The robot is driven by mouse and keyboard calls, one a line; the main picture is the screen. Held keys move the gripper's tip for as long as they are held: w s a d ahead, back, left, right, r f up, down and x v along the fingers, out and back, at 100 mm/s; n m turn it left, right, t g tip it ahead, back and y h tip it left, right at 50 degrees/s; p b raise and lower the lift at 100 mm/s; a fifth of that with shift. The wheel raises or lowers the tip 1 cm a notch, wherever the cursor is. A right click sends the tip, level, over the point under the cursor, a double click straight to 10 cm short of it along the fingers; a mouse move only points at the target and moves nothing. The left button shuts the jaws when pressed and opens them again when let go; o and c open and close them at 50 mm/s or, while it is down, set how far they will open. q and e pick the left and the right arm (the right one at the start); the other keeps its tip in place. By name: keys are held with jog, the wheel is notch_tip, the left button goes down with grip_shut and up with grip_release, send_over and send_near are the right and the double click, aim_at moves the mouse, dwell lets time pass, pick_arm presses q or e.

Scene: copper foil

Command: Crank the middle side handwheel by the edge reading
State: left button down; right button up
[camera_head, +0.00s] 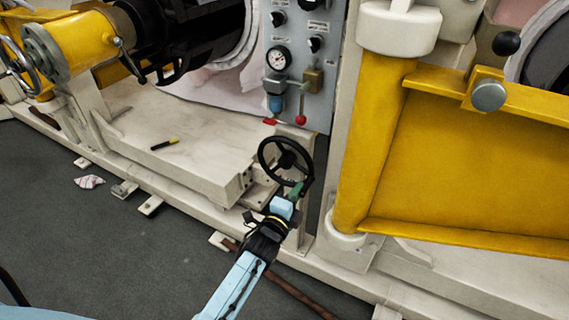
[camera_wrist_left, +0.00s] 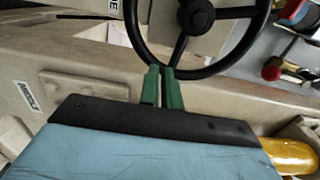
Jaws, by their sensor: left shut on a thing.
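The black handwheel (camera_head: 285,157) stands at the side of the cream machine bed, with a round hub and spokes. In the left wrist view the handwheel (camera_wrist_left: 200,17) fills the top middle, its lower rim just beyond the green fingers. My left gripper (camera_head: 297,188) reaches the lower right part of the rim from below. In the left wrist view my left gripper (camera_wrist_left: 162,72) has its two green fingers close together at the rim and lower spoke. It is shut on the wheel; the exact contact is partly hidden. My right gripper is not in view.
A grey panel with a round gauge (camera_head: 277,59) and a red-knobbed lever (camera_head: 301,120) stands behind the wheel. A large yellow frame (camera_head: 455,165) stands close on the right. A marker (camera_head: 165,143) lies on the bed.

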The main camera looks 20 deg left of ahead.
pick_arm(q)
jog(key=s+p, duration=0.4)
jog(key=s, duration=0.5)
jog(key=shift+d, duration=0.35)
jog(key=shift+h, duration=0.3)
